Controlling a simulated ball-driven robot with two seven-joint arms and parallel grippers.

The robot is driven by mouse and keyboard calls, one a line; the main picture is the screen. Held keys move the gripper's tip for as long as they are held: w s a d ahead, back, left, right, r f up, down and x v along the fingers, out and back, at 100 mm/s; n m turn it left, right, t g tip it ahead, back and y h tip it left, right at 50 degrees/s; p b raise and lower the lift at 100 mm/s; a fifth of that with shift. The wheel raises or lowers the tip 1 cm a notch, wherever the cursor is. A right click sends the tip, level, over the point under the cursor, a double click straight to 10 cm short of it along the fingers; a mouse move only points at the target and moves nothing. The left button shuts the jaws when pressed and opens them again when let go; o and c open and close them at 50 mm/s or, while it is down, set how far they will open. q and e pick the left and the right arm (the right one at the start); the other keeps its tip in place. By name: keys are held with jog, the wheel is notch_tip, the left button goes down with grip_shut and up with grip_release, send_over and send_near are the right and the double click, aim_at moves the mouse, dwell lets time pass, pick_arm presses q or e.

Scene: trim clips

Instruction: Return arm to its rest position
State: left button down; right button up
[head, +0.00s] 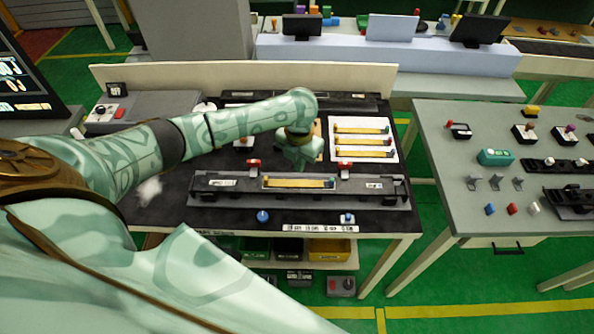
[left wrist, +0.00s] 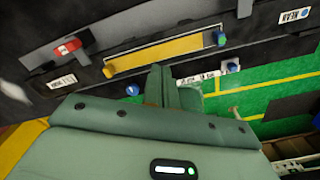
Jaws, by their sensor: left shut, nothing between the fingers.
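My left arm reaches in from the left over the black work table (head: 160,205). My left gripper (head: 303,165) points down above the table, behind the long dark fixture (head: 222,196) in the head view. In the left wrist view the green fingers (left wrist: 176,85) are together with nothing between them. A yellow strip (head: 298,183) lies in the fixture and also shows in the left wrist view (left wrist: 165,54), apart from the fingers. A blue-green piece sits at its right end. My right gripper is not in view.
A white board (head: 392,155) with several yellow strips lies behind the fixture at right. Red clamps (head: 253,164) stand along the fixture's back. A blue knob (head: 263,216) is at the front. A grey side table (head: 440,150) stands right, and bins (head: 329,249) sit below.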

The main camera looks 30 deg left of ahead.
pick_arm(q)
jog(key=shift+r, duration=0.4)
